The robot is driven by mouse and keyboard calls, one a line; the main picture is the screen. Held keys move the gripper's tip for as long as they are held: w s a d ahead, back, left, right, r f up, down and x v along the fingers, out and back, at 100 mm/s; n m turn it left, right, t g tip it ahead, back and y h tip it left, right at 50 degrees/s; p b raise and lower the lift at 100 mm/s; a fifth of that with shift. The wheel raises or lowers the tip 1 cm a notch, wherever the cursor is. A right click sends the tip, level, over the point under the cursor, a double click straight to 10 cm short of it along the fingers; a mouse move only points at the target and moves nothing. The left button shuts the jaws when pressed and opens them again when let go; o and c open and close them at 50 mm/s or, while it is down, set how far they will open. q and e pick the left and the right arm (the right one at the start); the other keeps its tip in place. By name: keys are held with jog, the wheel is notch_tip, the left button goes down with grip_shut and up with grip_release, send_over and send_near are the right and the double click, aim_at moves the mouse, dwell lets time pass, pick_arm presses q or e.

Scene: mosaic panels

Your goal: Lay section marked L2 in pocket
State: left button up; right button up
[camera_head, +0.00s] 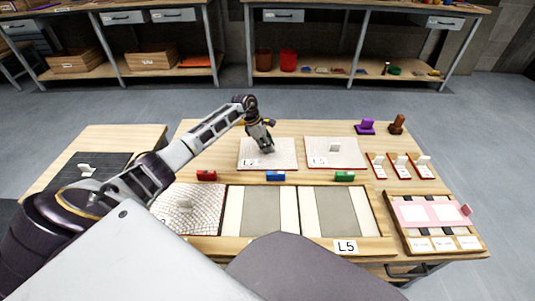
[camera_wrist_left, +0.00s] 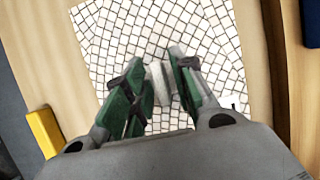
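The section marked L2 (camera_head: 284,160), a white mosaic panel with a raised knob, lies flat on the table behind the tray. My left gripper (camera_head: 267,151) is down over its middle. In the left wrist view the green-padded fingers (camera_wrist_left: 163,90) stand on either side of the white knob (camera_wrist_left: 159,80), very close to it; whether they press on it I cannot tell. The tray (camera_head: 388,246) has a mosaic section (camera_head: 195,198) at its left and two bare grey pockets, middle (camera_head: 261,212) and right (camera_head: 338,212). My right gripper is not in view.
A second white panel (camera_head: 350,158) with a knob lies right of L2. Red (camera_head: 206,176), blue (camera_head: 275,176) and green (camera_head: 344,177) blocks line the tray's back edge. Small knobbed pieces (camera_head: 400,168), a pink-topped board (camera_head: 412,213) and purple (camera_head: 365,128) and brown (camera_head: 397,125) items stand right.

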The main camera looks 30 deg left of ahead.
pick_arm(q)
grip_shut()
jog(key=shift+r, duration=0.15)
jog(key=shift+r, duration=0.4)
notch_tip(320, 180, up, 8)
jog(key=p, duration=0.2)
jog(key=shift+f+p, duration=0.25)
jog(key=shift+p, duration=0.05)
jog(key=shift+r, duration=0.8)
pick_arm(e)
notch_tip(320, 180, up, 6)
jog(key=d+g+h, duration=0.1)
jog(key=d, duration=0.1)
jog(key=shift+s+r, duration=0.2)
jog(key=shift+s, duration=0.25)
